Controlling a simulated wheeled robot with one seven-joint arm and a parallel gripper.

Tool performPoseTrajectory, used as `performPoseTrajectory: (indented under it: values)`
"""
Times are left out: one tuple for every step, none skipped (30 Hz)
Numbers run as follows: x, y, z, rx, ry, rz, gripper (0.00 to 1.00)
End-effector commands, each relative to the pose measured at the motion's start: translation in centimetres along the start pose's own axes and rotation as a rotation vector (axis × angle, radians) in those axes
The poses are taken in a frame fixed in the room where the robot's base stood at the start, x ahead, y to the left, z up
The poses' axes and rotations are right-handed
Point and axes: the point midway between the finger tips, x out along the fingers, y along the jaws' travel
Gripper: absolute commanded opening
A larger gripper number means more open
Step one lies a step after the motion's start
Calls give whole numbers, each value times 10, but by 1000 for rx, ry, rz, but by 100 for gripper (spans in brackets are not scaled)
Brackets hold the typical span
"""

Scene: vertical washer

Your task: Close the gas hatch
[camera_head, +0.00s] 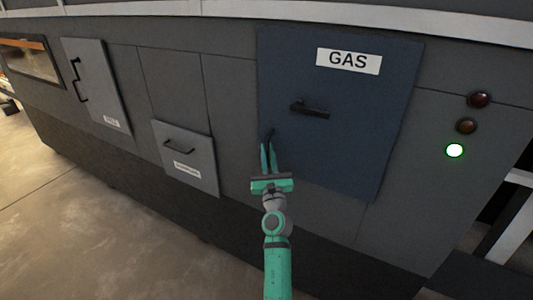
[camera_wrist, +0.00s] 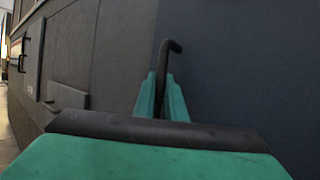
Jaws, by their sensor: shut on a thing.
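The gas hatch (camera_head: 365,130) is a large dark blue panel on the washer's front, with a white GAS label (camera_head: 349,61) and a black handle (camera_head: 310,108). I cannot tell whether it lies flush. My gripper (camera_head: 268,155) is in front of the hatch's lower left part, below and left of that handle. In the wrist view my gripper (camera_wrist: 161,98) is shut on a thin dark bent rod (camera_wrist: 164,60), whose top bends right. Its lower part is hidden between the fingers. I cannot tell whether the rod is attached to the hatch.
Left of the hatch are a small grey panel (camera_head: 187,160) with a handle and a taller grey panel (camera_head: 95,95) with a handle. To the right are two dark red or brown lamps and a lit green lamp (camera_head: 454,150). Bare floor (camera_head: 70,220) lies at the left.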

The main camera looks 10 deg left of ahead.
Motion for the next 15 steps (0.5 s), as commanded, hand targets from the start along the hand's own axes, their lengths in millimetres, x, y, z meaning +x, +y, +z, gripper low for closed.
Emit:
performPoseTrajectory:
  values:
    - [2,3,0,-3,2,6,0]
    - [2,3,0,-3,2,6,0]
    - [2,3,0,-3,2,6,13]
    - [2,3,0,-2,2,6,18]
    - [2,2,0,-2,1,5,18]
    - [2,2,0,-2,1,5,18]
    - [2,2,0,-2,1,4,18]
    - [2,2,0,-2,1,4,18]
    - [2,1,0,-2,1,3,18]
    - [2,1,0,-2,1,3,18]
    - [2,0,0,-2,1,2,18]
    - [2,0,1,-2,0,2,18]
    - [2,0,1,-2,0,1,18]
    - [2,0,1,-2,0,1,18]
    - [1,-1,1,-2,0,1,18]
